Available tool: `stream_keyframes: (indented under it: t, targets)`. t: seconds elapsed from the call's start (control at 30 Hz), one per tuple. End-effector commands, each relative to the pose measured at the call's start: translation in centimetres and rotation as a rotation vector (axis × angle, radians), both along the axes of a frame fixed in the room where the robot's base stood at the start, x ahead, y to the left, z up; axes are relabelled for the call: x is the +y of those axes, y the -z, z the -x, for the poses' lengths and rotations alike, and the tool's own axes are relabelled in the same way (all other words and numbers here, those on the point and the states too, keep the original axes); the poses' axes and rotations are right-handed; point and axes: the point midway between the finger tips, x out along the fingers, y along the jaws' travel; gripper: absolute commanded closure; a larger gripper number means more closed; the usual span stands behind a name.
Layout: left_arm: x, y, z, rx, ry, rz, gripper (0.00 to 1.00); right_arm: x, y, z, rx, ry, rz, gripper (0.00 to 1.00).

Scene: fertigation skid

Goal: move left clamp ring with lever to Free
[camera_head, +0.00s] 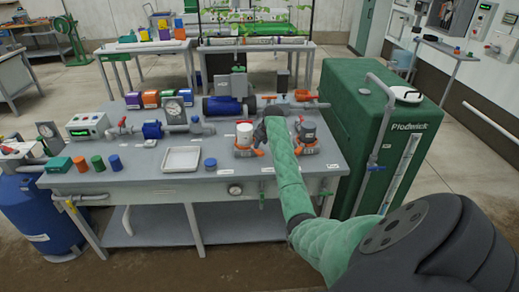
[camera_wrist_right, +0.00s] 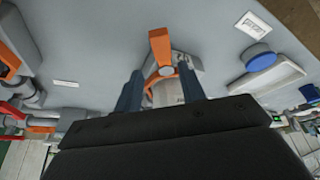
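The left clamp ring with lever (camera_head: 246,153) is orange and sits around the base of a white-topped housing (camera_head: 244,133) on the grey skid table. In the right wrist view its orange lever (camera_wrist_right: 160,45) sticks out beyond the fingers, toward the top of the picture, and the pale housing shows behind the palm. My right gripper (camera_head: 262,134) is at the right side of this housing. In the wrist view its two fingers (camera_wrist_right: 160,90) stand apart, one on each side of the ring and lever. Contact cannot be told. My left gripper is not in view.
A second orange clamp ring (camera_head: 307,149) on a dark housing stands close to the right of my gripper. A white tray (camera_head: 181,160) and a blue cap (camera_head: 210,164) lie to the left. A large green tank (camera_head: 350,120) stands right of the table.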

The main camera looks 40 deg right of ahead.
Motion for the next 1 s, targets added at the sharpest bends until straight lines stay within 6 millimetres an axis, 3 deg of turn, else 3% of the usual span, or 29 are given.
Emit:
stream_keyframes:
  t: [0.33, 1.0]
  targets:
    - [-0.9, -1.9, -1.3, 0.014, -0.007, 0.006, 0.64, 0.0, -3.0, 1.2, -0.001, 0.0, 0.0, 0.6]
    - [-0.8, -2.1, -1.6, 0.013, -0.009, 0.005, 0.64, 0.3, -3.1, 1.4, 0.001, -0.001, 0.003, 0.6]
